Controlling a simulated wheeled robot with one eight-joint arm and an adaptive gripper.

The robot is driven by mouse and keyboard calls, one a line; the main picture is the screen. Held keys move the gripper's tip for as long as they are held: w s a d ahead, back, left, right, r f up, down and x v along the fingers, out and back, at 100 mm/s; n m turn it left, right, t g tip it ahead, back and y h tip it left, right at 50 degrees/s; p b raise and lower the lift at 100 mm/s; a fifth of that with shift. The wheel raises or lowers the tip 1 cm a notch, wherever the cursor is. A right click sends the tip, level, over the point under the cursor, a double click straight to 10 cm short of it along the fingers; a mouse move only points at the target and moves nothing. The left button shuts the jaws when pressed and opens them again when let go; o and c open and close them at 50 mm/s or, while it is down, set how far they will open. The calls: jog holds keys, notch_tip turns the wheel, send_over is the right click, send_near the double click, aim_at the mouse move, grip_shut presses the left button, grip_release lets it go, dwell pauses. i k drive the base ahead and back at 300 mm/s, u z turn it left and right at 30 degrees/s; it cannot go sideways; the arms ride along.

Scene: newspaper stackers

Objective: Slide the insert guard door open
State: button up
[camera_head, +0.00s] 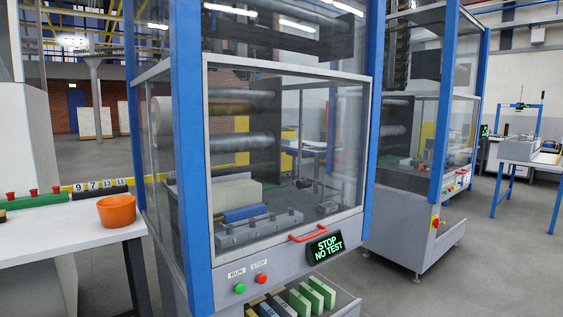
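The guard door (282,69) is a clear panel in a grey frame on the front of the nearest blue-posted machine, in the middle of the head view. A red handle (316,233) sits at its lower edge. The door looks closed, with its panel covering the machine's front opening. Through it I see rollers, a pale block (236,191) and a blue block (245,213) on a grey fixture (262,229). My gripper is not in view.
A dark display (325,246) reading "STOP NO TEST" is below the handle. Green RUN (240,288) and red STOP (262,278) buttons are left of it. A lower tray holds several coloured blocks (310,294). An orange bowl (117,210) stands on a white table at left. A similar machine stands right.

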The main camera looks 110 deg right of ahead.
aim_at(217, 260)
jog(key=z, duration=0.1)
jog(key=i, duration=0.3)
jog(key=z, duration=4.65)
jog(key=i, duration=0.95)
jog(key=u, duration=0.05)
